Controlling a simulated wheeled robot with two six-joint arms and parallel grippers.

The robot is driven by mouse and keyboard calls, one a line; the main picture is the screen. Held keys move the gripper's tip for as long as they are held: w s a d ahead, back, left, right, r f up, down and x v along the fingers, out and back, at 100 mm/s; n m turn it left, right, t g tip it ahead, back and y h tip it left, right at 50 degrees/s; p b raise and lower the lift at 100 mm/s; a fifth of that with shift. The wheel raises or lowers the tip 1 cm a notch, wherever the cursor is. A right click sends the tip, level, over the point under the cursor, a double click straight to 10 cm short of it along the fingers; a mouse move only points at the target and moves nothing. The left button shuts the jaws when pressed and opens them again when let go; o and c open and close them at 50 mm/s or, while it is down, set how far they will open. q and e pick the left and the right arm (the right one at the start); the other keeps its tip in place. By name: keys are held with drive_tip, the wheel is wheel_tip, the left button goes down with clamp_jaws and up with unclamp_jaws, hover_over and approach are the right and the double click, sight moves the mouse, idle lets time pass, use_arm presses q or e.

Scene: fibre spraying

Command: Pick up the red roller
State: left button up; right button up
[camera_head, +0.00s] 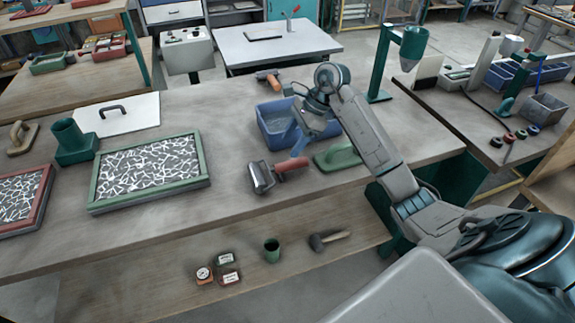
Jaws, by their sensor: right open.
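The red roller lies on the workbench with its red handle (292,164) pointing right and its dark metal drum (261,177) at the left. My right gripper (302,134) comes in from the right and hangs just above and behind the handle, overlapping the front right of the blue bin in the picture. Its jaws are open and hold nothing. From this angle I cannot tell the exact gap between the fingertips and the handle. My left gripper is not in view.
A green-framed tray (95,186) of white fibres lies to the left. A green stand (381,72) rises at the back right. The bench between tray and roller is clear.

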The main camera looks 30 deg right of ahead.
sight(290, 162)
drive_tip(key=shift+s+d+r+h, duration=0.1)
drive_tip(key=shift+d+h, duration=0.15)
drive_tip(key=shift+d, duration=0.2)
drive_tip(key=shift+s+d+r+h, duration=0.1)
drive_tip(key=shift+d+h, duration=0.15)
drive_tip(key=shift+d, duration=0.2)
drive_tip(key=shift+s+d+f+g, duration=0.1)
drive_tip(key=shift+d+g, duration=0.15)
drive_tip(key=shift+g, duration=0.05)
drive_tip(key=shift+f+b, duration=0.35)
drive_tip(key=b+x, duration=0.2)
drive_tip(key=x, duration=0.2)
drive_tip(key=shift+a+f, duration=0.15)
drive_tip(key=shift+f, duration=0.1)
drive_tip(key=shift+a+f, duration=0.1)
drive_tip(key=shift+f, duration=0.05)
drive_tip(key=p+x, duration=0.2)
drive_tip(key=x, duration=0.2)
drive_tip(key=shift+f+p, duration=0.25)
drive_tip(key=shift+p, duration=0.15)
drive_tip(key=shift+w+f, duration=0.25)
drive_tip(key=shift+f, duration=0.05)
clamp_jaws()
